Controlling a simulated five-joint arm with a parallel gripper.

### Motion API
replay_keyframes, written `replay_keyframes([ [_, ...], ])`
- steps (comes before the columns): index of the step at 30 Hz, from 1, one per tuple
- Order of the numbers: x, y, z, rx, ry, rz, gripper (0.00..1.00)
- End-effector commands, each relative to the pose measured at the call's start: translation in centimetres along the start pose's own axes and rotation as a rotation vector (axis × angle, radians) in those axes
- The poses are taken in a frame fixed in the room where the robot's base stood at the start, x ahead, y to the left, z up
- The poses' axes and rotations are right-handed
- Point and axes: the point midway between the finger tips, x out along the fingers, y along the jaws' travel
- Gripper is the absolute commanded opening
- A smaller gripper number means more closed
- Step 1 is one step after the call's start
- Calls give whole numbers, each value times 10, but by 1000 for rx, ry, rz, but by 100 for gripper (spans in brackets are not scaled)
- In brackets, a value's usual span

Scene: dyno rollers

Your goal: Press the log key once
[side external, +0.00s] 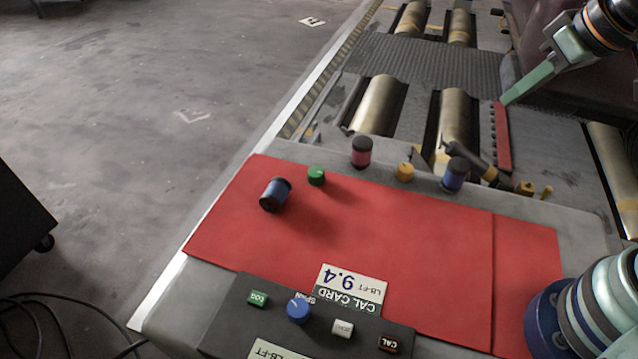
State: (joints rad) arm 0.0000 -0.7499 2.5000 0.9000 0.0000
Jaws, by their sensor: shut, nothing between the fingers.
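The log key (258,298) is a small green key with white lettering, at the left of the dark console (240,325) at the bottom of the side external view. A blue span knob (298,311), a white key (343,328) and a dark CAL key (390,343) stand to its right. My gripper (505,100) is at the upper right, shut and empty. Its green fingers point down and left, with the tip at the top end of a red strip with holes. It is far from the log key; I cannot tell whether it touches the strip.
Metal rollers (380,105) lie beyond.

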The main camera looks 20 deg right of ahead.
Motion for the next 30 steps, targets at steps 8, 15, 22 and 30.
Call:
replay_keyframes([
  [8, 0, 0, 0, 0, 0, 0, 0],
  [15, 0, 0, 0, 0, 0, 0, 0],
  [22, 0, 0, 0, 0, 0, 0, 0],
  [30, 4, -9, -6, -50, 7, -15, 0],
])
